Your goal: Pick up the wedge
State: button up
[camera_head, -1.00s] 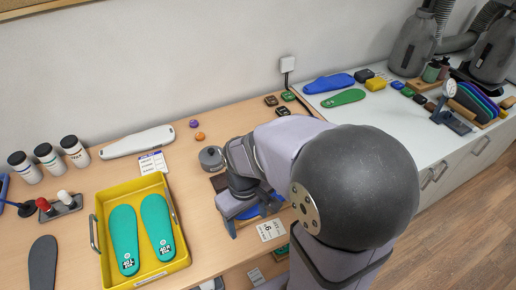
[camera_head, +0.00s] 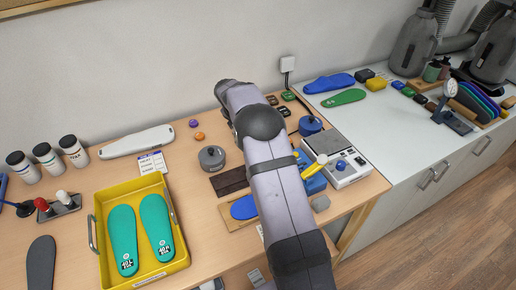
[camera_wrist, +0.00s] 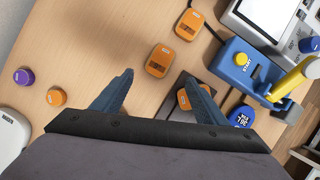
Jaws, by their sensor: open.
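My gripper (camera_wrist: 157,78) is open and empty in the wrist view, its two dark blue fingers spread above the table. An orange block with a dark slot (camera_wrist: 160,60) lies on the wood just beyond the gap between the fingertips, apart from them. A second such block (camera_wrist: 188,24) lies farther up. A third orange piece (camera_wrist: 184,99) lies on a dark pad, partly hidden by the right finger. I cannot tell which one is the wedge. In the head view my arm hides the gripper and the spot beneath it. Small dark blocks (camera_head: 284,111) show to its right.
A blue press (camera_wrist: 240,66) with a yellow handle stands right of the fingers, a white scale (camera_head: 335,147) beyond it. A purple knob (camera_wrist: 22,77) and an orange knob (camera_wrist: 56,97) lie left. A yellow tray (camera_head: 100,210) holds two teal insoles.

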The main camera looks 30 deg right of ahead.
jog(key=shift+w+p+x, duration=0.1)
jog(key=shift+p+x, duration=0.85)
jog(key=shift+x, duration=1)
jog(key=shift+w+p+x, duration=0.15)
jog(key=shift+p+x, duration=0.8)
jog(key=shift+x, duration=0.95)
jog(key=shift+d+r, duration=0.1)
jog(key=shift+d, duration=0.1)
jog(key=shift+c, duration=0.4)
jog(key=c, duration=1.1)
jog(key=shift+o, duration=0.2)
